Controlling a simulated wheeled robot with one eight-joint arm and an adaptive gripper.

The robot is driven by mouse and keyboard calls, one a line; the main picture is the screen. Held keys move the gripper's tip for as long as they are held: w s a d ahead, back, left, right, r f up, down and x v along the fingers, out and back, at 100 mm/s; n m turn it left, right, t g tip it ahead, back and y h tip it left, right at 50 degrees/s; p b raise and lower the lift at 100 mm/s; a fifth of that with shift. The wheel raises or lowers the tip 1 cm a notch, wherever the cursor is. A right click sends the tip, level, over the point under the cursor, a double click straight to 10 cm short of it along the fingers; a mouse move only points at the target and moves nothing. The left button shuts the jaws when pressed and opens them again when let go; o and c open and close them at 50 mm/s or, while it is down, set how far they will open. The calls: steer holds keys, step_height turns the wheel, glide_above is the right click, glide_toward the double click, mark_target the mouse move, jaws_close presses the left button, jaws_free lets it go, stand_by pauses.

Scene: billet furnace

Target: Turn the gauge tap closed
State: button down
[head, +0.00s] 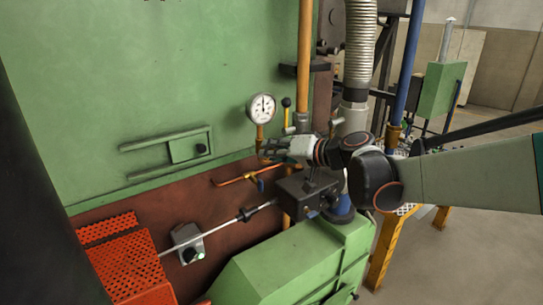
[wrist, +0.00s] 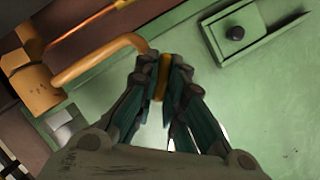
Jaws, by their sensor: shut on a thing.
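The round white pressure gauge (head: 262,107) stands on a brass stem (head: 260,135) in front of the green furnace wall in the head view. My gripper (head: 266,152) is at the foot of that stem, coming from the right, and covers most of the tap there. In the wrist view my gripper (wrist: 161,75) is shut on a small yellow-brass piece of the gauge tap (wrist: 161,82), which sits between the two fingertips. Which way the tap is turned is hidden by the fingers. A curved orange-brass pipe (wrist: 98,60) runs close to the left fingertip.
A green latch plate (head: 187,149) is on the wall to the left. A dark box (head: 303,191) sits below.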

steer(key=m+b, duration=0.1)
steer(key=m+y+b, duration=0.2)
steer(key=m, duration=0.1)
steer(key=shift+w+d+f+b, duration=0.2)
steer(key=shift+d+b, duration=0.05)
steer(key=shift+b, duration=0.05)
steer(key=shift+m+t+y+b, duration=0.3)
steer(key=shift+m+y+b, duration=0.8)
steer(key=shift+m, duration=0.8)
steer(key=shift+r, duration=0.1)
steer(key=c, duration=1.8)
jaws_free()
steer(key=shift+o, duration=0.6)
steer(key=shift+d, duration=0.15)
steer(key=v, duration=1.2)
